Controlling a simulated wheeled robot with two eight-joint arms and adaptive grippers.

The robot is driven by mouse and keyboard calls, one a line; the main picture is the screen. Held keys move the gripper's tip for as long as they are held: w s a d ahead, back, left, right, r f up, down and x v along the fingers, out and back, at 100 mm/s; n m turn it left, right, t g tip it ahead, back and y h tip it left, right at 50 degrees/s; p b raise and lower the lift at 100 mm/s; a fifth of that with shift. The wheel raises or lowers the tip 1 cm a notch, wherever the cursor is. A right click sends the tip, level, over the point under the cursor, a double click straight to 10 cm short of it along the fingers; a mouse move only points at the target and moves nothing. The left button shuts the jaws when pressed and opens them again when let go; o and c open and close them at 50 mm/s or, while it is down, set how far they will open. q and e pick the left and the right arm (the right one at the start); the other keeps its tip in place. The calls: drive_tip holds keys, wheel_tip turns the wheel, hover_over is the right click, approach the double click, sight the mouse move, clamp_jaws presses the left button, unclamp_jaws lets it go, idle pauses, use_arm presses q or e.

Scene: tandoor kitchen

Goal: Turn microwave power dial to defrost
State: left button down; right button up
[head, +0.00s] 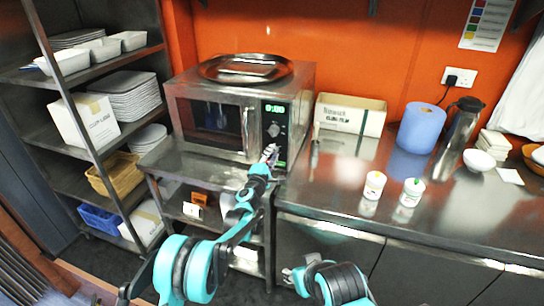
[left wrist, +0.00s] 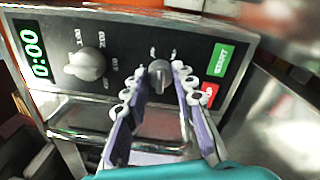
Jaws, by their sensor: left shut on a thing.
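The microwave (head: 216,118) stands on a steel counter, with a green 0:00 display on its right-hand panel. In the left wrist view a larger grey dial (left wrist: 87,63) sits beside the display. A smaller grey dial (left wrist: 158,76) lies between it and the green start button (left wrist: 220,60). My left gripper (left wrist: 157,88) is shut on the smaller dial, a finger on either side. In the head view my left gripper (head: 270,152) covers this dial, below the larger one (head: 274,130). The dial's pointer setting is too small to read. My right gripper (head: 289,275) is low in front of the counter.
A round steel tray (head: 246,69) lies on the microwave. A cardboard box (head: 350,115) stands to its right, then a blue paper roll (head: 421,128) and a flask (head: 460,122). Two small tubs (head: 374,185) stand nearer. A shelf rack (head: 60,137) is at left.

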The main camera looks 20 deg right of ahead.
use_arm(q)
drive_tip(key=shift+n+y, duration=0.3)
drive_tip(key=shift+n, duration=1.8)
drive_tip(key=c, duration=1.2)
unclamp_jaws()
drive_tip(key=v, duration=1.2)
drive_tip(key=shift+f, duration=0.15)
